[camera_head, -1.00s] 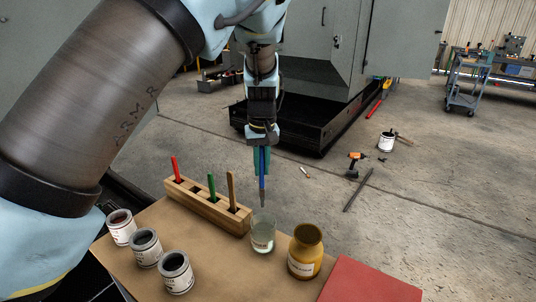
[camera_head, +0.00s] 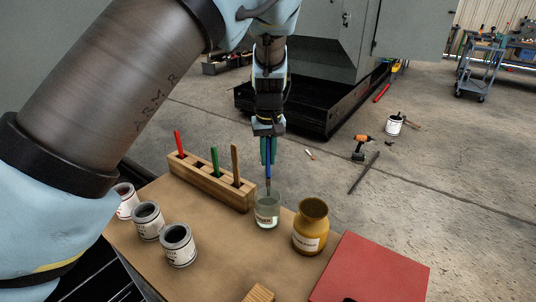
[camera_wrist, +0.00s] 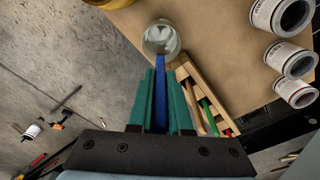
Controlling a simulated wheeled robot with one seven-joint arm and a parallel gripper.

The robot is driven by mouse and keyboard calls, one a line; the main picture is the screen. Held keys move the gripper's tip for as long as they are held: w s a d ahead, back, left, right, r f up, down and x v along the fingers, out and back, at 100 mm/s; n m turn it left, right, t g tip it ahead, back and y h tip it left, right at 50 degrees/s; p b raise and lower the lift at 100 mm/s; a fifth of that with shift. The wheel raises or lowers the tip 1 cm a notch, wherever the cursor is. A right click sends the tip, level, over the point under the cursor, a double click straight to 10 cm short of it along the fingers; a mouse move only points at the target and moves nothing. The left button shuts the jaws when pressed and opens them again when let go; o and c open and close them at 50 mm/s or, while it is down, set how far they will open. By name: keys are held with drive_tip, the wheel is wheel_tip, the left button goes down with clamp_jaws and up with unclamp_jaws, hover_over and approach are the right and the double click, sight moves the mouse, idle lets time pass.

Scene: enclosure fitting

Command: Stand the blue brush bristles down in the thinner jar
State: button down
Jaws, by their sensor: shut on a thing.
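My gripper (camera_head: 268,151) is shut on the blue brush (camera_head: 268,172) and holds it upright, its lower end pointing down. I cannot tell from the head view whether the tip is inside the rim. In the wrist view, the blue brush (camera_wrist: 160,88) runs between the green fingers (camera_wrist: 161,100) toward the glass jar (camera_wrist: 161,39), where its far end meets the near rim.
A wooden brush holder (camera_head: 212,182) with red, green and brown brushes stands left of the jar. A yellow-brown bottle (camera_head: 311,228) stands close on its right. Several paint cans (camera_head: 178,246) line the left. A red panel (camera_head: 372,270) and a wood piece (camera_head: 259,293) lie in front.

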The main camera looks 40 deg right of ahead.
sight(268, 148)
drive_tip(key=shift+f+b, duration=2)
drive_tip(key=shift+f, duration=1.8)
drive_tip(key=c, duration=0.8)
unclamp_jaws()
drive_tip(key=shift+o, duration=0.2)
drive_tip(key=shift+r, duration=0.1)
drive_tip(key=r, duration=0.3)
drive_tip(key=r+b, duration=0.1)
drive_tip(key=r, duration=0.3)
drive_tip(key=r+b, duration=0.1)
drive_tip(key=r, duration=0.2)
drive_tip(key=shift+s+a+r, duration=0.2)
drive_tip(key=shift+s+r, duration=0.1)
